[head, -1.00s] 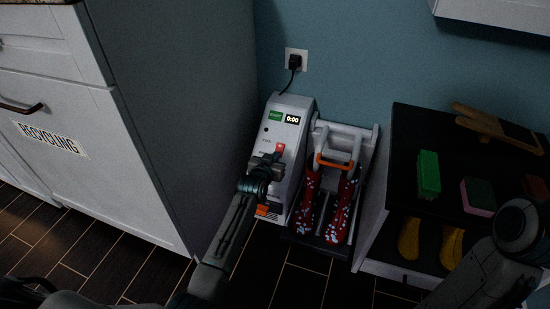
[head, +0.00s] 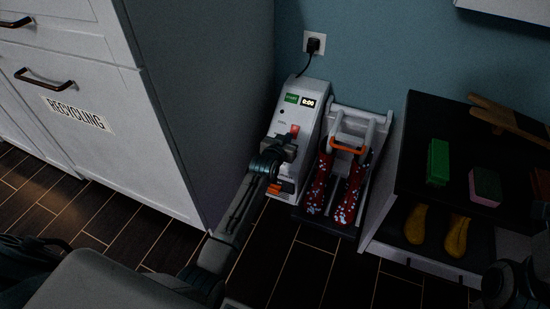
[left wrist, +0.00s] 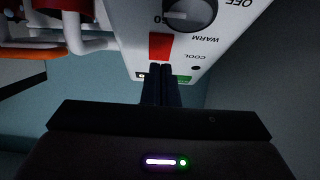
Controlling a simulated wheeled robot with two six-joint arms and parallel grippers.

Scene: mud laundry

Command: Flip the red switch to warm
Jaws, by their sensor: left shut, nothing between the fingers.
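The red switch (head: 295,130) is on the front of the white boot dryer (head: 313,101). My left gripper (head: 284,146) is shut and empty, just below and in front of the switch in the head view. In the left wrist view, which shows the panel upside down, the red switch (left wrist: 161,46) lies beside the WARM and COOL labels. My shut left fingertips (left wrist: 161,68) are right at its COOL-side end; I cannot tell whether they touch. Which way the switch is tipped is unclear.
Red spotted boots (head: 345,196) stand on the dryer's rack, right of the panel. A dark-topped bench (head: 408,165) with sponges stands farther right. The white recycling cabinet (head: 160,165) is on the left. Dark tiled floor (head: 305,262) is open in front.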

